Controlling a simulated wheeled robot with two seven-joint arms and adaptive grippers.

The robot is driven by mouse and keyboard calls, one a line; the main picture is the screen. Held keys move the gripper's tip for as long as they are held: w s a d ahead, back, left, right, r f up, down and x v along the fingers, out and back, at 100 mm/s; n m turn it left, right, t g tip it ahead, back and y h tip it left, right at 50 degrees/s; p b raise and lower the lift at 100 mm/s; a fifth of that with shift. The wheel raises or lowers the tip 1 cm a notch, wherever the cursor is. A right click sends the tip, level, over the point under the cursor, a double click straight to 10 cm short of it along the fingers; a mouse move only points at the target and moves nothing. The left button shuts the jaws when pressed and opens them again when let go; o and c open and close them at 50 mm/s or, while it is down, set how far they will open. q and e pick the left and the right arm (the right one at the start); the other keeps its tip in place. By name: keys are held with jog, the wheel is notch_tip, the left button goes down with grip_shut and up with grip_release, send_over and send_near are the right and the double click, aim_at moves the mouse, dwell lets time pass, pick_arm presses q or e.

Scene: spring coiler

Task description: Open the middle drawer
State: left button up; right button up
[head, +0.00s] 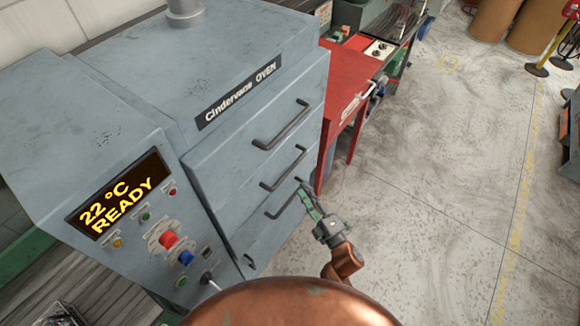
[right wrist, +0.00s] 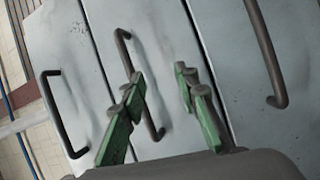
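The grey oven (head: 215,75) has three drawer fronts, each with a dark bar handle. The middle drawer's handle (head: 283,169) lies between the top handle (head: 281,124) and the bottom handle (head: 285,203) in the head view. All drawers look shut. My right gripper (head: 308,196), with green fingers, is at the right ends of the lower handles. In the right wrist view the gripper (right wrist: 160,112) is open, its fingers apart. The middle handle (right wrist: 124,50) runs behind the left finger, its lower end showing between the fingers; contact cannot be told. My left gripper is not in view.
The oven's control panel (head: 150,215) has buttons and a display (head: 118,195) reading 22 °C READY. A red bench (head: 345,85) stands behind the oven's right side.

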jog(key=n+y, duration=0.1)
send_near(290, 168)
jog(key=f+x, duration=0.1)
jog(key=x, duration=0.8)
jog(key=shift+w+r, duration=0.15)
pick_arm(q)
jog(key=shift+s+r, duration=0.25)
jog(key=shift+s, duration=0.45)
pick_arm(e)
jog(key=shift+w+a, duration=0.25)
jog(key=shift+w, duration=0.1)
grip_shut()
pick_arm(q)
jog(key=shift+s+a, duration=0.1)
